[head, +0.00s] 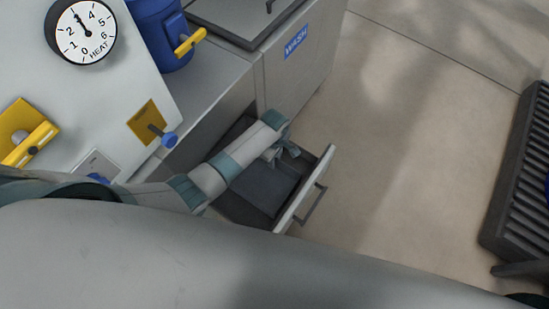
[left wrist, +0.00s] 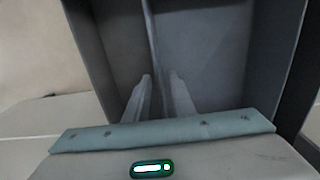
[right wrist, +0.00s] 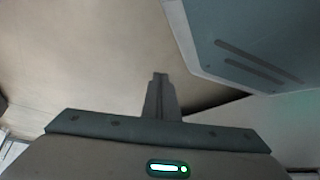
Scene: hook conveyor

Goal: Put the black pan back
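No black pan can be made out in any view. An open drawer (head: 314,190) with a pale front and a bar handle sticks out of the counter, its dark grey inside bare where it shows. My left arm reaches across it, and my left gripper (head: 285,153) is over the drawer's far end. In the left wrist view the left gripper (left wrist: 160,92) has its fingers apart, with nothing between them, facing grey walls and a divider. My right gripper (right wrist: 160,85) has its fingers together and holds nothing visible; the head view does not show it clearly.
A cabinet with a blue WASH label (head: 297,41) stands behind the drawer. A blue pot (head: 158,35) with a yellow handle and a white panel with a HEAT dial (head: 80,32) are at upper left. A dark ribbed rack (head: 517,175) stands at right. The floor between is clear.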

